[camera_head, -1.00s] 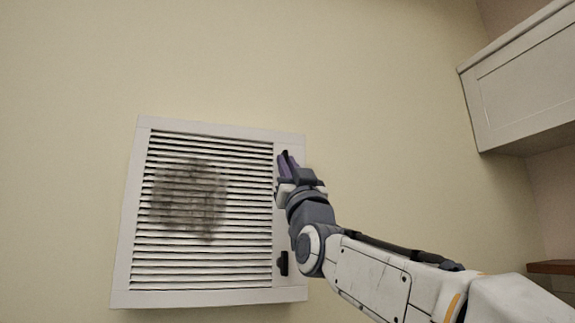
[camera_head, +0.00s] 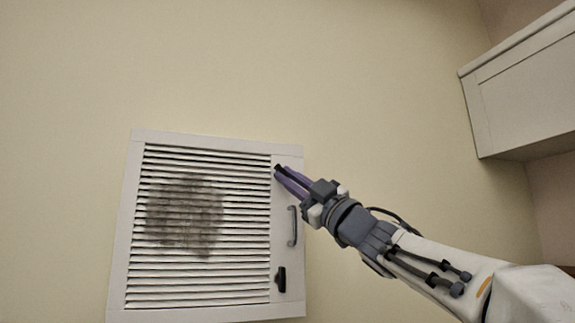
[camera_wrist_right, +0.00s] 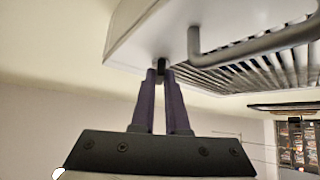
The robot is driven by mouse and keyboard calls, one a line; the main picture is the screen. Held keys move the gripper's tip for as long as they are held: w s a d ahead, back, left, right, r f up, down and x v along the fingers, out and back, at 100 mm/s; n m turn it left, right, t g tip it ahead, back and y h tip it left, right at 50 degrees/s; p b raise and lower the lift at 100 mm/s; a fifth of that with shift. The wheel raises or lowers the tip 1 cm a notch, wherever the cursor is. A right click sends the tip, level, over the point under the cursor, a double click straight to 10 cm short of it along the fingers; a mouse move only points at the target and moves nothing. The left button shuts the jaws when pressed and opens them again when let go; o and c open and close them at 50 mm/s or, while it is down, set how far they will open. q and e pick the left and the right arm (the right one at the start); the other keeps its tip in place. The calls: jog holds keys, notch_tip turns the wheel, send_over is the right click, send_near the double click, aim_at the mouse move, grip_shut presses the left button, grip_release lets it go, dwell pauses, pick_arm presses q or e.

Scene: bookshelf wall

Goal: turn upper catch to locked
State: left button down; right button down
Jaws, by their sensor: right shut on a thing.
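The upper catch (camera_head: 277,168) is a small dark knob on the right frame strip of a white louvred vent cover (camera_head: 125,235). It shows between my fingertips in the right wrist view (camera_wrist_right: 161,65). My right gripper (camera_head: 281,172) comes in from the lower right with its purple fingers shut on the upper catch. The fingers hide most of the catch, so I cannot tell which way it is turned. The lower catch (camera_head: 281,280) is dark and upright near the bottom of the same strip. My left gripper is not in view.
A grey bar handle (camera_head: 292,226) stands out from the cover between the two catches, close below my right fingers. It looms large in the wrist view (camera_wrist_right: 245,45). A dark stain marks the louvres. A white wall cabinet (camera_head: 525,95) hangs at the upper right. The wall between is bare.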

jog(key=shift+w+d+r+n+g+h+p, duration=0.15)
jog(key=shift+n+g+h+p, duration=0.25)
jog(key=shift+n+g+p, duration=1.25)
jog(key=shift+s+r+n+g+h+p, duration=0.15)
jog(key=shift+n+g+h+p, duration=0.35)
jog(key=shift+n+g, duration=1.25)
jog(key=shift+w+d+r+n+g+h+p, duration=0.1)
jog(key=shift+r+n+g+h+p, duration=0.15)
jog(key=shift+n+g+p, duration=1.55)
jog(key=shift+n+t+h+b, duration=0.25)
jog(key=shift+n+t+b, duration=0.35)
jog(key=shift+n+t, duration=0.25)
jog(key=c, duration=0.9)
grip_release()
jog(key=shift+a, duration=0.1)
